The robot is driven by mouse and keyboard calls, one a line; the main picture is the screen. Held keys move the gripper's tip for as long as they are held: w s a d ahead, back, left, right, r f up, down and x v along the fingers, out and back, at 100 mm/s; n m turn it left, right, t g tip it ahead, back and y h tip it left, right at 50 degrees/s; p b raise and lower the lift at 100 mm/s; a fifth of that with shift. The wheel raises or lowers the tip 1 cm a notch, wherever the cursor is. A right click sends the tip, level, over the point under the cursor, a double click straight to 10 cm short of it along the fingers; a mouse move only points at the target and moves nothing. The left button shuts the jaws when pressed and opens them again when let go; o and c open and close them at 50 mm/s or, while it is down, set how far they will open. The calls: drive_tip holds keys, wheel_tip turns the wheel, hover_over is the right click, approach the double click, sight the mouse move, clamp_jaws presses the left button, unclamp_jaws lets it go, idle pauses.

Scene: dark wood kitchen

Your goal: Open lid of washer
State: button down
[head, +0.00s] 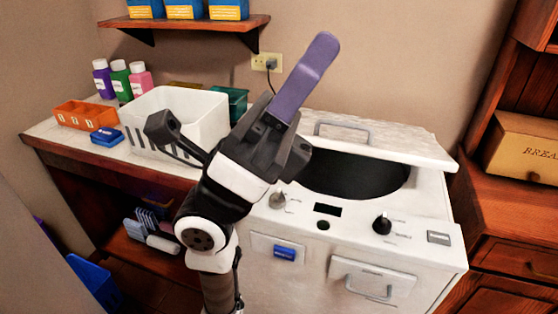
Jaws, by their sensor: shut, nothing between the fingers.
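The white washer (300,222) stands to the right of the counter. Its dark round drum opening (365,176) is partly uncovered. The white lid (400,146), with a grey bar handle (345,127), shows behind the opening; its exact angle is hard to tell. My gripper (325,42) has purple fingers, shut and empty, pointing up and to the right. The fingers show left of the lid handle and higher in the picture, apart from it. My gripper's body hides the left side of the opening and part of the washer top.
A white basket (180,108), orange bin (85,114) and bottles (120,80) stand on the left counter. A shelf with blue boxes (185,24) hangs above. A wooden cabinet with a bread box (528,145) is at right. Knobs (382,223) line the washer front.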

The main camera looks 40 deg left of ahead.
drive_tip(key=w+f+n+t+y+b, duration=0.2)
drive_tip(key=w+f+n+t+y, duration=0.45)
drive_tip(key=y, duration=0.45)
drive_tip(key=w+a+f+n+g+y+b, duration=0.1)
drive_tip(key=w+a+f+n+g+y, duration=0.1)
drive_tip(key=a+f+y, duration=0.3)
drive_tip(key=w+a+f+n+g+y+b, duration=0.1)
drive_tip(key=w+a+f+g+y, duration=0.1)
drive_tip(key=a+f+y, duration=0.4)
drive_tip(key=w+a+f+n+g+y+b, duration=0.1)
drive_tip(key=w+a+f+n+g+y, duration=0.1)
drive_tip(key=a+f+y, duration=0.4)
drive_tip(key=shift+w+a+f+n+y, duration=0.1)
drive_tip(key=shift+w+f+y, duration=0.15)
drive_tip(key=shift+f, duration=0.6)
drive_tip(key=shift+w+a+f+n+y, duration=0.15)
drive_tip(key=shift+w+f+y, duration=0.15)
drive_tip(key=shift+f, duration=0.5)
drive_tip(key=shift+w+f+n+y, duration=0.1)
drive_tip(key=shift+w+f+y, duration=0.15)
drive_tip(key=shift+f, duration=0.6)
drive_tip(key=p+x, duration=0.4)
drive_tip(key=x, duration=0.4)
drive_tip(key=shift+w+a+p, duration=0.1)
drive_tip(key=shift+w+p, duration=0.2)
drive_tip(key=shift+p, duration=0.1)
drive_tip(key=shift+w+a+f, duration=0.15)
drive_tip(key=shift+w, duration=0.4)
